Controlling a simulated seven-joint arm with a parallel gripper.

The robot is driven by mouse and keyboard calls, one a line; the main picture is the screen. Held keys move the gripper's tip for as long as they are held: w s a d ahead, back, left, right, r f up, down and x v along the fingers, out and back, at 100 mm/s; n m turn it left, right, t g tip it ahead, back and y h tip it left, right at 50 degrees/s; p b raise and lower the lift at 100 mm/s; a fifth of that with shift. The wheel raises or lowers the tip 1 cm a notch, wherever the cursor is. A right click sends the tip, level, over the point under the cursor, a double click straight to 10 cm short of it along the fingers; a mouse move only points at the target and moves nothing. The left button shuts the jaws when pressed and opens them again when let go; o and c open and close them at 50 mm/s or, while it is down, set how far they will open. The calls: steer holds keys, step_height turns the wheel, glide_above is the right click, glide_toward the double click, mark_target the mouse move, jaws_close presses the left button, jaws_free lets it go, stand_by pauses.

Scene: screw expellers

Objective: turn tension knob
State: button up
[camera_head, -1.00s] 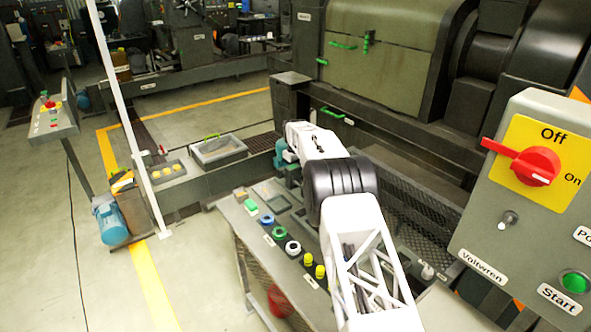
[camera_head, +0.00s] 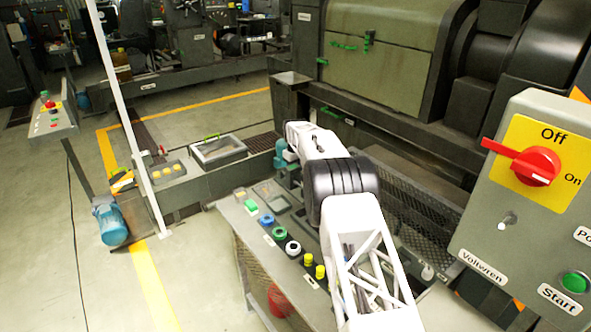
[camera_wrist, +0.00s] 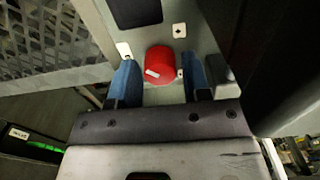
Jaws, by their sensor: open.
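A round red knob (camera_wrist: 160,66) with a short white mark shows in the wrist view, on a pale grey panel (camera_wrist: 200,35). I take it to be the tension knob, but I can read no label. My gripper (camera_wrist: 158,75) is open, with one blue finger to the left of the knob and one to the right. Gaps show between the knob and both fingers. I cannot tell how deep the knob sits between them. In the head view my arm (camera_head: 345,190) reaches away over the bench, and its gripper end and the knob are not clear there.
A bench (camera_head: 262,258) with coloured caps lies beside and under my arm. A grey control box (camera_head: 500,220) with a red Off/On switch (camera_head: 536,166) stands close on the right. A mesh guard (camera_head: 430,220) lies right of the arm. A dark body fills the right of the wrist view.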

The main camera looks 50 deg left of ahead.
steer(key=shift+r, duration=3.8)
steer(key=n, duration=1.1)
steer(key=shift+d, duration=0.1)
steer(key=n, duration=0.4)
steer(key=shift+d, duration=0.1)
steer(key=shift+n+y, duration=0.3)
steer(key=shift+n, duration=0.1)
steer(key=shift+s+f, duration=0.1)
steer(key=shift+f, duration=3.8)
